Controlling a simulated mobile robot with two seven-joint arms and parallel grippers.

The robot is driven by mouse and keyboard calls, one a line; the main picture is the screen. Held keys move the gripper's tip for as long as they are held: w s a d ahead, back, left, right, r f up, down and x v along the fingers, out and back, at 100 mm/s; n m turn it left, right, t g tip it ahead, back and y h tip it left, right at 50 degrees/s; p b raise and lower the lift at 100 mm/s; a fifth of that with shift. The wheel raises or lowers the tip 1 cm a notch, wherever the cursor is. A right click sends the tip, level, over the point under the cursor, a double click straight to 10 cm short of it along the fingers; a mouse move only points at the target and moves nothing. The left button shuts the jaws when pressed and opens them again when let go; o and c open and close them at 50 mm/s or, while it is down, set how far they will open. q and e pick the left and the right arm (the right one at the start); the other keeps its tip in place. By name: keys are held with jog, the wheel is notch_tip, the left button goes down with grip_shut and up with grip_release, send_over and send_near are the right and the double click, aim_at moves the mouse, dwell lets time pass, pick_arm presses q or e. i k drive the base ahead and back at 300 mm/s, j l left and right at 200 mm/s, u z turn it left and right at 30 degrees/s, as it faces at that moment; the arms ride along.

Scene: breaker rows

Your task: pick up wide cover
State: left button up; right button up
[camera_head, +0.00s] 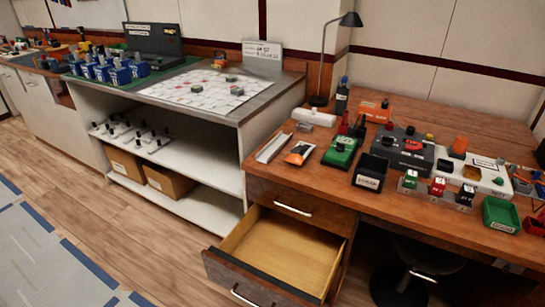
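No piece is clearly marked as the wide cover. A long white piece (314,117) lies at the back left of the wooden desk, and a pale flat channel-like strip (272,148) lies near the desk's left edge. I cannot tell whether either is the wide cover. Several white pieces with black knobs (128,136) stand on the middle shelf of the workbench to the left. Neither of my grippers is in view.
A wooden drawer (285,252) stands open and empty below the desk (450,110). A stool (405,280) stands underneath. The floor at left is clear.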

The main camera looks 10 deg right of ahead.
aim_at(267, 154)
jog(key=j+z, duration=0.1)
jog(key=z, duration=1.8)
jog(key=j+z, duration=0.3)
jog(key=z, duration=0.2)
jog(key=k+j+z, duration=0.15)
jog(key=j+z, duration=0.15)
jog(key=z, duration=0.15)
jog(key=k+j+z, duration=0.2)
jog(key=z, duration=0.2)
jog(key=k+j+z, duration=0.2)
jog(key=z, duration=0.2)
jog(key=k+j+z, duration=0.4)
jog(key=k+z, duration=0.4)
jog(key=k, duration=0.6)
jog(key=k+j, duration=0.1)
jog(key=k, duration=0.3)
jog(key=k+j, duration=0.1)
jog(key=k, duration=0.3)
